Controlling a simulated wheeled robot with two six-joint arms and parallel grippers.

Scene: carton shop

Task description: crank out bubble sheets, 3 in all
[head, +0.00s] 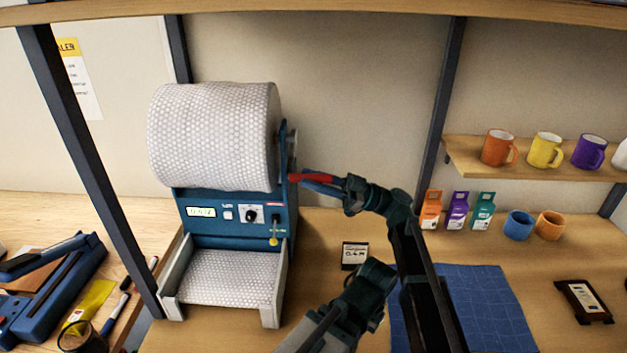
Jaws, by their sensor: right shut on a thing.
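The blue dispenser (235,232) stands on the bench, left of centre, with a large roll of bubble wrap (212,135) on top. Its front has a small lit display (201,212), too small to read surely, a dark knob and a yellow-tipped lever (273,241). Bubble sheet (228,278) lies in the grey-walled tray (270,315) below; how many layers, I cannot tell. My right gripper (318,181) is shut on the red crank handle (312,177) at the machine's right side.
Mugs (500,148) stand on a shelf, with small boxes (457,211) below. A blue tool (45,280) and pens lie left, beyond a dark post.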

